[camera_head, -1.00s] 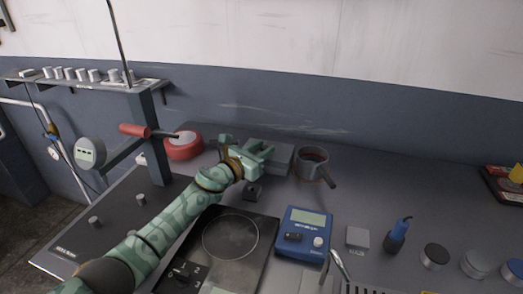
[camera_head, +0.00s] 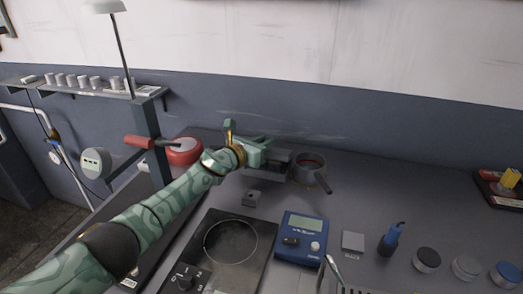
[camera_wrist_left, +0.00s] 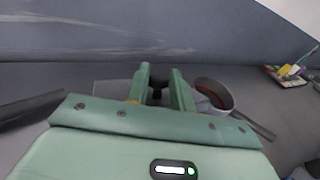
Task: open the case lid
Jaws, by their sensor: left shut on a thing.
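The grey case (camera_head: 279,172) stands at the back of the bench, partly hidden behind my left gripper (camera_head: 268,145). Its lid (camera_head: 282,156) shows as a flat grey strip beside the green fingers. In the left wrist view my left gripper (camera_wrist_left: 161,78) has a small dark part between its fingers, and grey case surface shows beside them. The gripper is shut on the lid at its edge. The lid's exact angle is hard to tell.
A pot (camera_head: 310,170) with a handle stands close to the right of the case. A red round thing (camera_head: 184,151) is to the left.

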